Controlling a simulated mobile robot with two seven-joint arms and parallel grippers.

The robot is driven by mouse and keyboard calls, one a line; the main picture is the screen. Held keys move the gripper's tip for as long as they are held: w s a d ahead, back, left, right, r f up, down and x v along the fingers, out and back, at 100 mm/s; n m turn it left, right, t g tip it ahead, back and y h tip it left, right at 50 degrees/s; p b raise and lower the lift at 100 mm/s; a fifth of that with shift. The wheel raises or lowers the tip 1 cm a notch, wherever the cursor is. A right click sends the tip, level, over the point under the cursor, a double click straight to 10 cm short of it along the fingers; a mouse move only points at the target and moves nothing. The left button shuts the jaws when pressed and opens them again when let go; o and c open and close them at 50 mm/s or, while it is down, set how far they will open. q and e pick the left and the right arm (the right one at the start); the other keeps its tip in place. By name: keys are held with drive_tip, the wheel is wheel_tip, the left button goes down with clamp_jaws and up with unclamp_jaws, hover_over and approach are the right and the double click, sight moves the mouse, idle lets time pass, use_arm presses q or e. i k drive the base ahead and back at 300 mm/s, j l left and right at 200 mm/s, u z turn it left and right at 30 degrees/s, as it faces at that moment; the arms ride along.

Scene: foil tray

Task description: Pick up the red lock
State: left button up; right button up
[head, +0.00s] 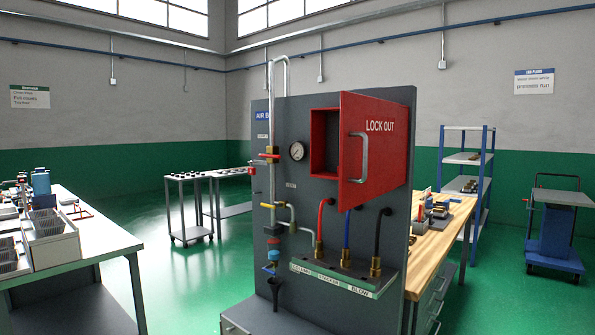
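No red lock can be made out for certain. A red lockout box (325,139) is mounted on the dark grey air panel (290,122). Its red door (376,160), lettered LOCK OUT and with a grey handle (358,158), stands open towards me. The part of the box's inside that shows is dark, and the door hides the rest. A small red piece (251,171) shows at the panel's left edge, too small to identify. Neither of my grippers is in view.
Pipes, a gauge (297,151) and valves stick out from the panel front. A labelled ledge (335,277) with hoses juts out below. A white workbench (90,245) stands left and a wooden bench (440,243) right. Green floor (185,280) is clear between the left bench and panel.

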sight(252, 170)
drive_tip(key=i+j+z, duration=0.65)
drive_tip(key=i+j, duration=0.2)
drive_tip(key=i+j+z, duration=0.3)
drive_tip(key=j, duration=0.4)
drive_tip(key=i+l, duration=0.05)
